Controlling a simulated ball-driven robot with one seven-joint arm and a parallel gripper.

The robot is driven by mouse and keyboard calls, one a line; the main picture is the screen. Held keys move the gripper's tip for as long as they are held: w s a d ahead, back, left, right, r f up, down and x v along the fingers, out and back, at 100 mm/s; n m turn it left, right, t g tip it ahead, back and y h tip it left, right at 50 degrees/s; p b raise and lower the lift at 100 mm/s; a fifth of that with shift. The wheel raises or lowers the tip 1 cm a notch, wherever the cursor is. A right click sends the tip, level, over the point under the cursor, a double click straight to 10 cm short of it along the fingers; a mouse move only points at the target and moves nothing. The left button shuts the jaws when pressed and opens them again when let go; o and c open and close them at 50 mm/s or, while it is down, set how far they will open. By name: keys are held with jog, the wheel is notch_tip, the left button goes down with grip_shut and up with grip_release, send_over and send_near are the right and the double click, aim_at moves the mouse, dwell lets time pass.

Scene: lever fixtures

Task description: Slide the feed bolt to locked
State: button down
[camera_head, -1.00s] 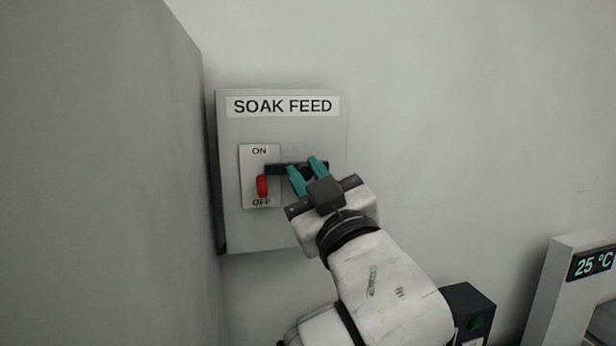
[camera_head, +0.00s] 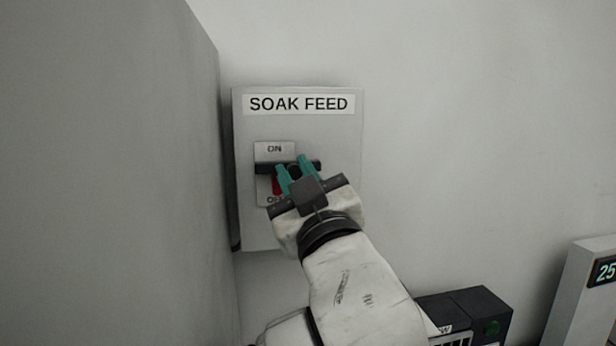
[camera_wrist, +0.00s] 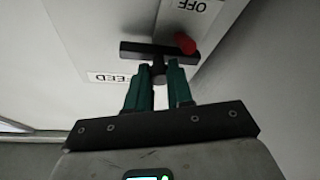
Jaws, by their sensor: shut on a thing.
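The feed bolt (camera_head: 263,167) is a black horizontal bar on the grey SOAK FEED box (camera_head: 340,130). Its left part lies across the ON/OFF switch plate (camera_head: 288,150), just above the red lever (camera_head: 277,186). The lever points down toward OFF and is partly hidden by a teal finger. My gripper (camera_head: 292,166) is shut on the bolt's dark knob. In the wrist view the knob (camera_wrist: 158,72) is between the two teal fingers, and the bar (camera_wrist: 140,51) runs close beside the red lever (camera_wrist: 185,43).
A large grey panel (camera_head: 110,170) stands close to the left of the box. A dark unit with a green button (camera_head: 491,327) is at the lower right, and a display post (camera_head: 575,290) stands beyond it. The wall right of the box is bare.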

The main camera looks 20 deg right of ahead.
jog(key=shift+a, duration=0.15)
jog(key=c, duration=1)
grip_release()
jog(key=shift+a, duration=0.1)
jog(key=b+v, duration=0.3)
jog(key=v, duration=0.7)
jog(key=shift+s, duration=0.35)
jog(key=shift+f, duration=0.15)
